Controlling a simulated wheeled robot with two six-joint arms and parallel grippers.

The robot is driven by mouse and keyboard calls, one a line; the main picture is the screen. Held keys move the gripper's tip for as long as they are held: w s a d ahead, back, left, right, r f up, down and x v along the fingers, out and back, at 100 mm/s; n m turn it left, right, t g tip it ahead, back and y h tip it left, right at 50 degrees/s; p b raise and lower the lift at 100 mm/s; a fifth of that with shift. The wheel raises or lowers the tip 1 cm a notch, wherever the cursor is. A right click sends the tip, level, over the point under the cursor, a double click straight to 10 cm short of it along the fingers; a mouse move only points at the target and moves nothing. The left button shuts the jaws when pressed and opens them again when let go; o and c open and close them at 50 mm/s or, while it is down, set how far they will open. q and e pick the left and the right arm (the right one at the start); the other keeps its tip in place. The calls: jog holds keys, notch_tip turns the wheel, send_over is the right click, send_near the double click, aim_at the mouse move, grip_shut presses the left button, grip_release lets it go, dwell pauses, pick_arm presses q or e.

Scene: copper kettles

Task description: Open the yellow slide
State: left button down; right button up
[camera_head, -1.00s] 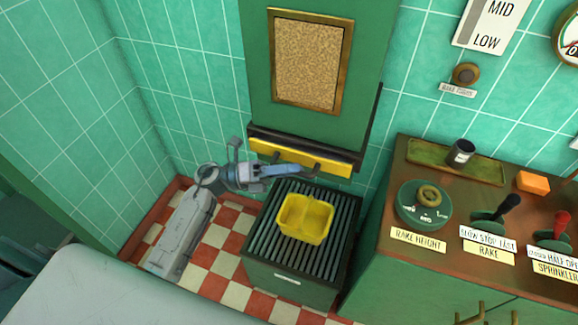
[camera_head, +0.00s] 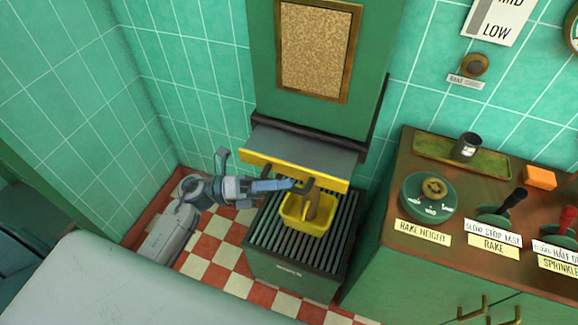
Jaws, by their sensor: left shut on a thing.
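The yellow slide (camera_head: 255,160) is a yellow-fronted bar at the foot of the green chute. It stands pulled out from the chute, with a grey plate (camera_head: 305,150) showing behind its front. My left gripper (camera_head: 300,185) is shut on the slide's dark handle, near the middle of the front. A yellow two-part bin (camera_head: 318,226) sits below on the slatted green stand (camera_head: 265,232). Something brown (camera_head: 315,205) shows in or above the bin, partly behind the handle. My right gripper is not in view.
A cabinet (camera_head: 385,235) stands to the right, with a rake height dial (camera_head: 428,200), labelled levers, a tray (camera_head: 428,153) with a dark cup (camera_head: 466,147), and an orange block (camera_head: 540,178). A tiled wall is at the left; checkered floor lies around the stand.

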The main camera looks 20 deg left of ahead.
pick_arm(q)
jog(key=s, duration=0.3)
jog(key=shift+s, duration=0.2)
jog(key=c, duration=1.4)
grip_release()
jog(key=shift+c, duration=0.2)
jog(key=shift+a, duration=0.1)
jog(key=b+v, duration=0.3)
jog(key=v, duration=0.7)
jog(key=shift+a+b, duration=0.35)
